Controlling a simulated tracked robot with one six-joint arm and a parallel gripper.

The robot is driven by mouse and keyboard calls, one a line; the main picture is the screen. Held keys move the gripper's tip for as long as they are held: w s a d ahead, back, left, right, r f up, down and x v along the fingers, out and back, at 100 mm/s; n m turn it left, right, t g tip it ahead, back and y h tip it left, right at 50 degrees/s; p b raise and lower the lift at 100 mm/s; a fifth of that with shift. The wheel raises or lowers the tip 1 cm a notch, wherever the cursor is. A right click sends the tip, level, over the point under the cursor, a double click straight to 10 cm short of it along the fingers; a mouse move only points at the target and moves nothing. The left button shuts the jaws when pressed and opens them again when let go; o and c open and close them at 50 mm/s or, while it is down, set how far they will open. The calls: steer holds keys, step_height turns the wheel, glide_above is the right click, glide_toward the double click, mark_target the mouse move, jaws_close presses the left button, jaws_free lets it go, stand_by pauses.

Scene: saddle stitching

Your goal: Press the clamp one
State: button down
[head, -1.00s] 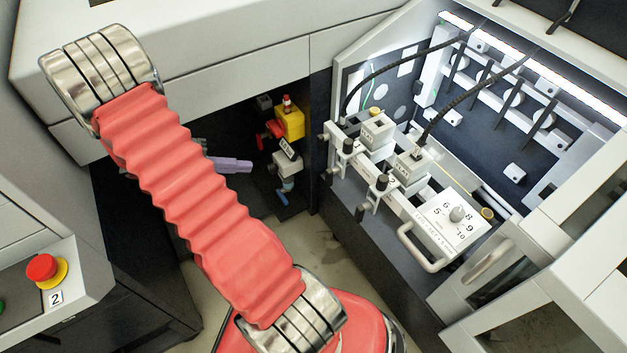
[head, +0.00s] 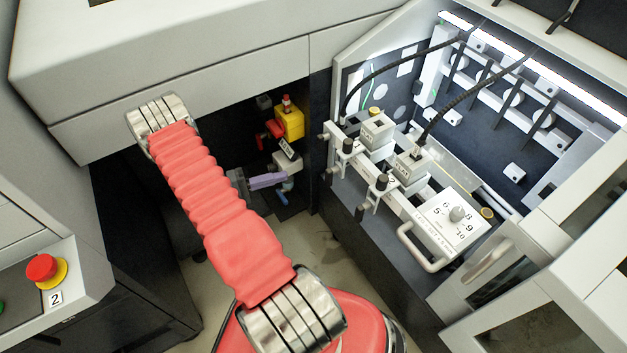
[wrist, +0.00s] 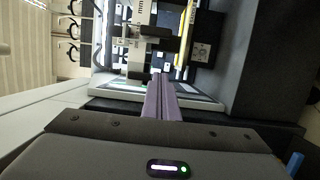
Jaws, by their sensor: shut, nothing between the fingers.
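Two small white clamps with black knobs stand at the front edge of the lit machine bay in the head view. One clamp (head: 347,146) is farther back; the other clamp (head: 381,183) is nearer, by a digit that looks like 2. No "1" is readable. My gripper (head: 280,178) has slim purple fingers, pointing right, left of and apart from both clamps. In the wrist view my gripper (wrist: 161,80) is shut and empty, pointing toward the bay. White blocks lie ahead of the fingertips there; I cannot tell whether a clamp is among them.
A yellow and red valve unit (head: 289,122) hangs in the dark recess behind my gripper. A white plate with a numbered dial (head: 456,214) and a handle (head: 424,250) stand right of the clamps. A red emergency button (head: 41,267) is at far left. Black cables arch over the bay.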

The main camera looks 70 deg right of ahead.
mark_target(329, 178)
steer(key=s+d, duration=0.3)
steer(key=s, duration=0.8)
steer(key=shift+s, duration=0.15)
stand_by(0.3)
